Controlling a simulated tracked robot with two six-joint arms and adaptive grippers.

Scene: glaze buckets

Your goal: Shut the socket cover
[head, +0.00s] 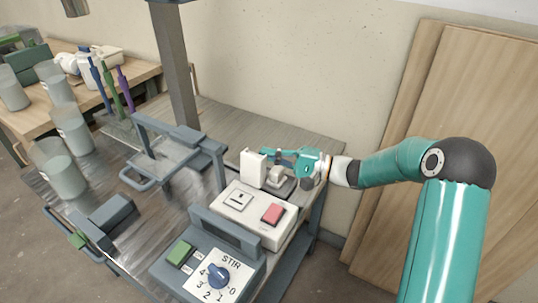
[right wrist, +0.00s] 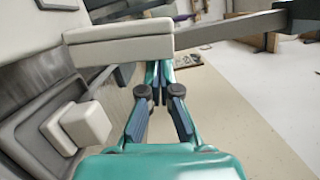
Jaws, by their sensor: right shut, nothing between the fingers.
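The socket cover (head: 253,168) is a cream-white slab standing upright at the back end of the white switch box. It shows in the right wrist view as a pale slab (right wrist: 118,40) across the top. A cream block (head: 277,176) sits on a grey base beside it, and it shows at the left of the wrist view (right wrist: 86,122). My right gripper (head: 268,153) is shut and empty, with its fingertips close to the cover. In the wrist view the fingertips (right wrist: 157,82) lie just below the slab; I cannot tell whether they touch. My left gripper is not in view.
The white box carries a red switch (head: 273,214) and a small slotted plate (head: 237,200). In front is a grey panel with a blue STIR dial (head: 217,273) and a green button (head: 179,253). A grey post (head: 175,65) stands behind. Glaze buckets (head: 73,130) are at left.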

